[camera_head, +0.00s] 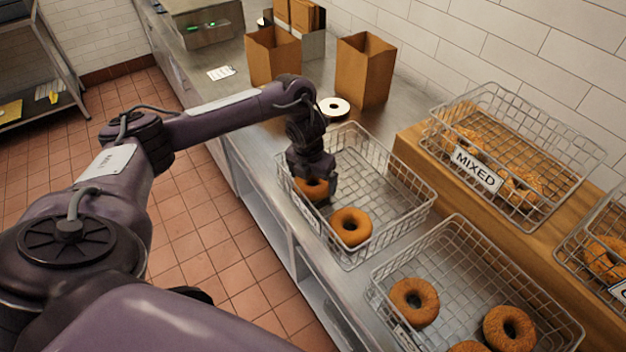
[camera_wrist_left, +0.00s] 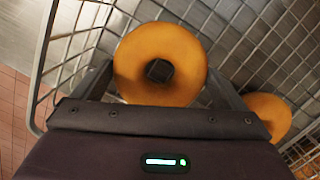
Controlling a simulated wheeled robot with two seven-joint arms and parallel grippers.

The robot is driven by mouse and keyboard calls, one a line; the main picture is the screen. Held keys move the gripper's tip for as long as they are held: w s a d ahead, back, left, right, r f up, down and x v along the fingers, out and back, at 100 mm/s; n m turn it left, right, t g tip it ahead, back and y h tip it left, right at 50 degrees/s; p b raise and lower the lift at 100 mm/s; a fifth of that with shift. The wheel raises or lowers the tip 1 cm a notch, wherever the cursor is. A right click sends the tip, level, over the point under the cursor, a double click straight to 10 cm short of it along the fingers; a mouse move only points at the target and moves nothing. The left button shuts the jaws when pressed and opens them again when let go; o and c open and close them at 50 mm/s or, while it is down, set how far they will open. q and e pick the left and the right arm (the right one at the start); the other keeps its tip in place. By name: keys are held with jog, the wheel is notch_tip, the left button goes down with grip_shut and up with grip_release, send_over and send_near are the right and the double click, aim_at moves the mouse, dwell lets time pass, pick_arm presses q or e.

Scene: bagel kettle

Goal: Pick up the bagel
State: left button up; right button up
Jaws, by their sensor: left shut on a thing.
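A golden-brown bagel (camera_head: 313,190) is at my left gripper (camera_head: 312,182), inside the wire basket (camera_head: 421,211) nearest my arm. In the left wrist view the same bagel (camera_wrist_left: 160,42) lies between the two fingers of the left gripper (camera_wrist_left: 160,72), which is shut on it. The gripper points down and hides part of the bagel in the head view. A second bagel (camera_head: 350,227) lies apart in the same basket, and it also shows in the left wrist view (camera_wrist_left: 268,116). My right gripper is not in view.
A second wire basket (camera_head: 462,222) with several bagels stands to the front right. A basket (camera_head: 487,90) labelled MIXED (camera_head: 475,171) sits on a wooden riser (camera_head: 408,140). Brown paper bags (camera_head: 365,70) stand behind on the steel counter. Basket walls surround the gripper.

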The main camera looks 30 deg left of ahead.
pick_arm(q)
jog(key=shift+w+r, duration=0.1)
jog(key=shift+r, duration=0.45)
notch_tip(320, 180, up, 19)
jog(key=p, duration=0.6)
jog(key=shift+f, duration=0.1)
